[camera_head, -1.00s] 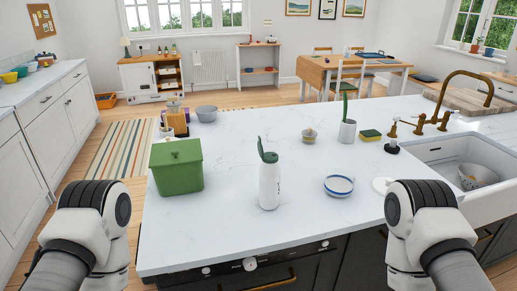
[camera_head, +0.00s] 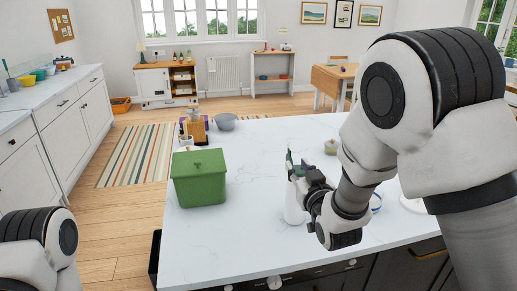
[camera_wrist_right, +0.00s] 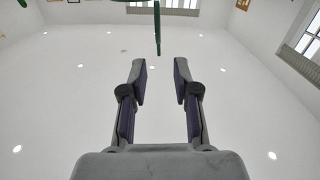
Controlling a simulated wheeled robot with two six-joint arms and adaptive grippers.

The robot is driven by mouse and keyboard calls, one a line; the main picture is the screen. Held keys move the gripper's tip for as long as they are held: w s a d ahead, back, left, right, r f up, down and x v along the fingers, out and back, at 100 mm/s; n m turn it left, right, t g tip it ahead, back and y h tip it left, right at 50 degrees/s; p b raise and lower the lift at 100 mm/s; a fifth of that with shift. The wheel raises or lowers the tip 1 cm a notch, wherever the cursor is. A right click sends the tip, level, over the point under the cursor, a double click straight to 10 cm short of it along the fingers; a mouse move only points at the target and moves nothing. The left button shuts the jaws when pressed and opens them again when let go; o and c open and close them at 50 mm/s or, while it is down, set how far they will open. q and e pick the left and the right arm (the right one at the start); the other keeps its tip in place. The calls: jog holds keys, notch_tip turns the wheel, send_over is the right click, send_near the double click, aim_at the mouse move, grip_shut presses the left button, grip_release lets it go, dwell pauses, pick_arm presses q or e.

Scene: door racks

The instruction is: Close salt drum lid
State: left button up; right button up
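The salt drum (camera_head: 293,207) is a white cylinder standing upright on the white island worktop, partly hidden behind my right gripper. Its green lid (camera_head: 289,160) stands up, open, at the top of the drum. In the right wrist view a thin green upright shape, apparently the lid edge-on (camera_wrist_right: 157,28), shows beyond the fingertips, between them. My right gripper (camera_wrist_right: 159,70) is open with nothing between its fingers. In the head view the right gripper (camera_head: 301,174) is beside the drum's top; whether it touches the lid is unclear. My left gripper is out of view.
A green lidded bin (camera_head: 199,178) stands left of the drum. A grey bowl (camera_head: 225,122) and a small jar (camera_head: 331,147) stand further back. A blue-rimmed dish (camera_head: 376,203) is partly hidden by my right arm. The worktop's front left is clear.

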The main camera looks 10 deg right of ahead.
aim_at(289, 150)
jog(key=w+p, duration=0.1)
jog(key=w, duration=0.1)
jog(key=w+p, duration=0.1)
jog(key=w, duration=0.2)
jog(key=w+p, duration=0.1)
jog(key=w, duration=0.2)
jog(key=shift+a+r, duration=0.15)
jog(key=shift+r, duration=0.25)
grip_shut()
